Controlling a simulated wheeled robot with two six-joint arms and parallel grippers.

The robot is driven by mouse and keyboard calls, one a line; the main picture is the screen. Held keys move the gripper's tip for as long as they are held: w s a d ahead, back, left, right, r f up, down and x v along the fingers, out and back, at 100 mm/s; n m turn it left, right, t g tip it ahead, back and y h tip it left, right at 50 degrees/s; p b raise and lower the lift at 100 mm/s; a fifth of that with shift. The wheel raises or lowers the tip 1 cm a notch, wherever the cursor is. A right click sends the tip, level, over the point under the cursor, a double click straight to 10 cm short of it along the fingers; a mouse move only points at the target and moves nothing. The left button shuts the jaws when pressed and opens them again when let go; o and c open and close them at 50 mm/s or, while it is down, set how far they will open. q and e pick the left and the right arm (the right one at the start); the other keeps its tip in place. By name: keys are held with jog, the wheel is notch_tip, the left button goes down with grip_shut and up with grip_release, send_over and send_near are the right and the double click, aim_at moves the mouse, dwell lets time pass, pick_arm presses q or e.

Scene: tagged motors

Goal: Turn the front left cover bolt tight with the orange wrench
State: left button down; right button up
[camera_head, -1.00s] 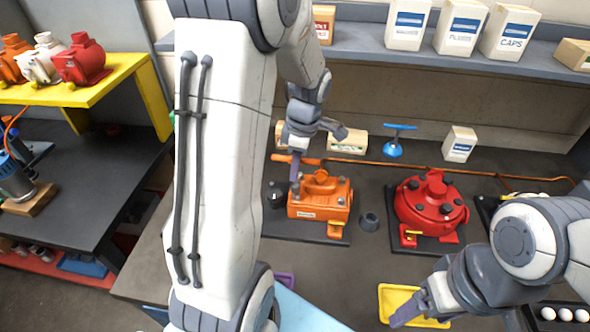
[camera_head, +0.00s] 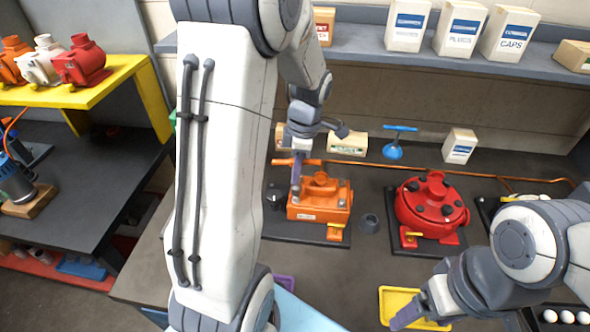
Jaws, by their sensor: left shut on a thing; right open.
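The orange motor (camera_head: 330,208) sits on a dark plate at the middle of the bench, with a yellow lever at its front right. My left gripper (camera_head: 296,188) reaches down at the motor's left end and is shut. An orange bar (camera_head: 281,162), which looks like the wrench's handle, shows at the gripper's fingers. The wrench's head and the front left cover bolt are hidden or too small to tell, so I cannot see whether they touch. My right gripper (camera_head: 412,312) is open and empty over the yellow tray (camera_head: 388,296).
A red round motor (camera_head: 432,206) stands to the right on its own plate. A tray of white balls (camera_head: 548,314) is at bottom right.

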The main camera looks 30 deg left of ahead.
pick_arm(q)
jog(key=shift+f, duration=0.1)
jog(key=shift+f+b, duration=1.05)
jog(key=shift+f, duration=0.1)
